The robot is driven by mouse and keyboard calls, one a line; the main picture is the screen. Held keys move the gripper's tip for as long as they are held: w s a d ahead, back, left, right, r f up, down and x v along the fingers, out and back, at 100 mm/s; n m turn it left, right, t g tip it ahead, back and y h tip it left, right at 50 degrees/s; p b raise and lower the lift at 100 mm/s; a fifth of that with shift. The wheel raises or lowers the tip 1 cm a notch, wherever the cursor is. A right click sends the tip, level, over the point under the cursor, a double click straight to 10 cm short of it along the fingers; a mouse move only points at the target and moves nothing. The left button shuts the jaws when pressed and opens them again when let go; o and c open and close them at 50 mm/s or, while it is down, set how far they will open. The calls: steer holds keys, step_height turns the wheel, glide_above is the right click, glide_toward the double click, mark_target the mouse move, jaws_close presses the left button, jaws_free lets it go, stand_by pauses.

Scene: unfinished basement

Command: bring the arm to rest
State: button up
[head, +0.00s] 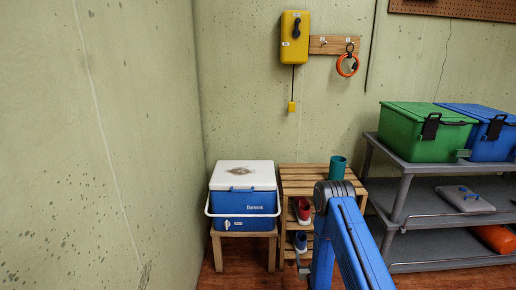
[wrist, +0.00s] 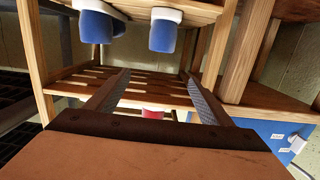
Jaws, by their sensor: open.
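My arm (head: 349,245) is raised in front of the slatted wooden rack (head: 296,171) in the head view, with its blue link covering the rack's right side. My gripper (wrist: 155,73) is open in the wrist view, its two fingers apart with nothing held between them. The fingers point towards the rack's wooden slats (wrist: 150,97). The wrist picture looks upside down. Two blue things with white rims (wrist: 165,32) show at its top, and part of a red thing (wrist: 153,114) shows between the fingers, farther off. I cannot tell whether the fingers touch the rack.
A blue cooler with a white lid (head: 243,202) stands on a wooden stand left of the rack. A teal cup (head: 338,166) is on the rack's top. A grey shelf cart (head: 410,183) with green (head: 425,130) and blue bins stands right. A concrete wall closes the left.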

step_height(320, 180, up, 21)
steer(key=w+g, duration=0.3)
steer(key=s+d+r+g, duration=0.1)
steer(key=s+r, duration=0.5)
steer(key=r, duration=0.3)
steer(key=s+r+g, duration=0.2)
steer(key=s+r, duration=0.3)
steer(key=r, duration=0.4)
steer(key=s+r+g, duration=0.1)
steer(key=s+r, duration=0.6)
steer(key=s, duration=0.3)
steer(key=s+d+r+g, duration=0.1)
steer(key=s+r+g, duration=0.1)
steer(key=s, duration=1.7)
steer(key=s+d+r+g, duration=0.1)
steer(key=s+r+g, duration=0.2)
steer(key=s, duration=1.5)
steer(key=shift+s+d+r, duration=0.25)
steer(key=shift+s+r, duration=0.15)
steer(key=shift+r, duration=0.2)
